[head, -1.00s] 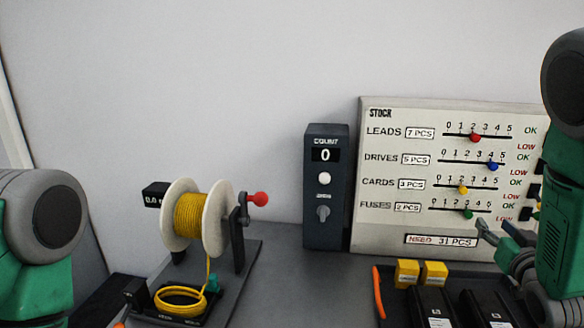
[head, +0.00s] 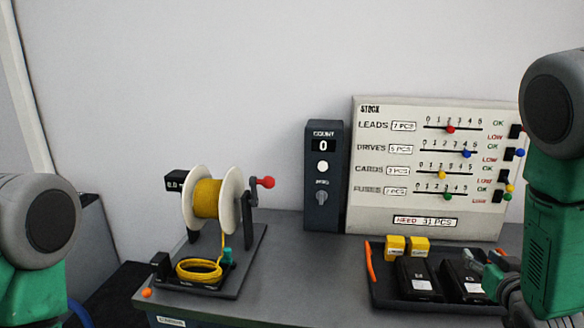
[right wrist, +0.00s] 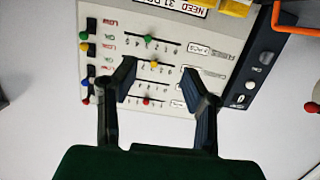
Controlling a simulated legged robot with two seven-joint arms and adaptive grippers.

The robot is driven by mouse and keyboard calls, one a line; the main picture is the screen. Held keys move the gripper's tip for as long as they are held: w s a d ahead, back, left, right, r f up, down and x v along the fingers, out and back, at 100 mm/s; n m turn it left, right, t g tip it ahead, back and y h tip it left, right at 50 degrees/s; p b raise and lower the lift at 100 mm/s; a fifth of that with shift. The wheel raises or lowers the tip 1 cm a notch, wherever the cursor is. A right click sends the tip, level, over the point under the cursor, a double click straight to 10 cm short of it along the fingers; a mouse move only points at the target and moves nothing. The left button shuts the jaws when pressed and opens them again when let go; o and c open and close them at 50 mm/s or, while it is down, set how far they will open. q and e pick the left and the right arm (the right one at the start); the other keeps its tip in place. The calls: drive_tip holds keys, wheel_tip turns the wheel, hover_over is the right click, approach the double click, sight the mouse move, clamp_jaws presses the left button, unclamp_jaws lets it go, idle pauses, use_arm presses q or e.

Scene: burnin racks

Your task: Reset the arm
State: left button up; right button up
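My right arm (head: 548,190) comes in at the right edge of the head view. Its gripper (head: 474,264) appears in front of the black tray, overlapping the right black drive there. In the right wrist view the two fingers of this gripper (right wrist: 158,78) are spread apart with nothing between them. The stock board (head: 408,210) shows beyond them, turned upside down. Of my left arm (head: 38,235), only a grey joint and green links show at the left edge; its gripper is out of view.
A black tray (head: 374,296) holds yellow blocks (head: 407,245), an orange strip and black drives (head: 419,278). A count box (head: 323,200) reads 0. A spool of yellow wire (head: 206,198) with a red-knobbed crank stands at left. Bare grey bench (head: 290,270) lies between spool and tray.

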drive_tip(key=s+a+f+g+y, duration=0.1)
drive_tip(key=s+a+f+g, duration=0.3)
drive_tip(key=s+f, duration=0.4)
drive_tip(key=s+a+f+n+g+y, duration=0.1)
drive_tip(key=s+a+f+g, duration=0.25)
drive_tip(key=s+f, duration=0.35)
drive_tip(key=s+a+f+g+y, duration=0.1)
drive_tip(key=s+a+f+g, duration=0.25)
drive_tip(key=s+f, duration=0.45)
drive_tip(key=s+a+f+n+g+y, duration=0.1)
drive_tip(key=s+a+f+g, duration=0.15)
drive_tip(key=s, duration=0.45)
drive_tip(key=s+a+f+g, duration=0.1)
drive_tip(key=s+a+g, duration=0.1)
drive_tip(key=s+a, duration=0.35)
use_arm(q)
wheel_tip(320, 180, down, 11)
drive_tip(key=b, duration=1.1)
drive_tip(key=shift+a, duration=0.3)
use_arm(e)
wheel_tip(320, 180, down, 10)
drive_tip(key=w+n, duration=0.1)
drive_tip(key=shift+w+d+r+t, duration=0.15)
drive_tip(key=shift+d+t, duration=0.2)
drive_tip(key=shift+d, duration=0.1)
use_arm(q)
drive_tip(key=shift+s+f, duration=0.1)
use_arm(e)
drive_tip(key=shift+w, duration=0.1)
